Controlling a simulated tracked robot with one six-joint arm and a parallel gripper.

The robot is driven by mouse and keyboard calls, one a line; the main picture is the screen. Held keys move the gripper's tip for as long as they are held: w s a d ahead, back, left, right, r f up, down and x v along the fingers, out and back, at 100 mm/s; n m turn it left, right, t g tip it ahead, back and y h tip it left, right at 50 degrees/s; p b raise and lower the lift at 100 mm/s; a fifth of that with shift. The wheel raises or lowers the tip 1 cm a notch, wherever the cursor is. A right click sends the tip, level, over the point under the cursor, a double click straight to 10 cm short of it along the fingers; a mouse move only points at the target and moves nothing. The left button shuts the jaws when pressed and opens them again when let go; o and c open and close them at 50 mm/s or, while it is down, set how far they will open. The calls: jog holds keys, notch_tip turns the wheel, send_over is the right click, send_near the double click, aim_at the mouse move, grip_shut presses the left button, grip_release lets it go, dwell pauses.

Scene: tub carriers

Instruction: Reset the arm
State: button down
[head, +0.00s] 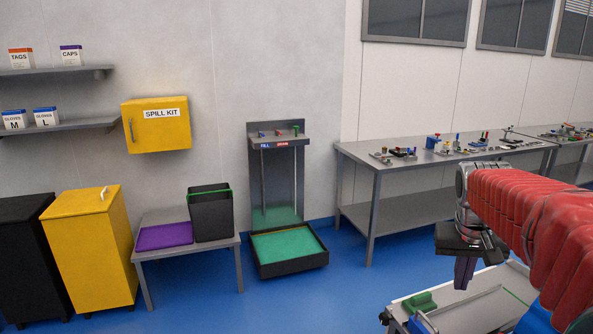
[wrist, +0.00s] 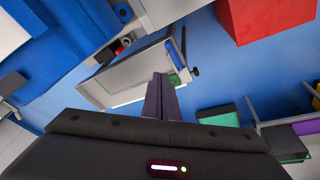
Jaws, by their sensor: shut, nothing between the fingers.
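My red-sleeved arm reaches in from the right in the head view, with my gripper (head: 464,271) at its end pointing down. The gripper hangs over the left part of a grey-topped surface. In the wrist view my gripper's two dark fingers (wrist: 160,97) are pressed together with nothing between them. Below the gripper, a green block (head: 420,301) sits at the surface's left edge.
A long metal bench (head: 400,165) with small parts stands along the right wall. A low table (head: 190,250) holds a purple tray (head: 164,236) and a black bin (head: 210,222). A yellow cabinet (head: 90,245) stands left.

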jog(key=s+a+f+n+t+y, duration=0.2)
jog(key=s+a+f+n+t, duration=0.1)
jog(key=s+a, duration=1.6)
jog(key=shift+s+a+f+n, duration=0.4)
jog(key=shift+s+f, duration=0.1)
jog(key=shift+f, duration=0.1)
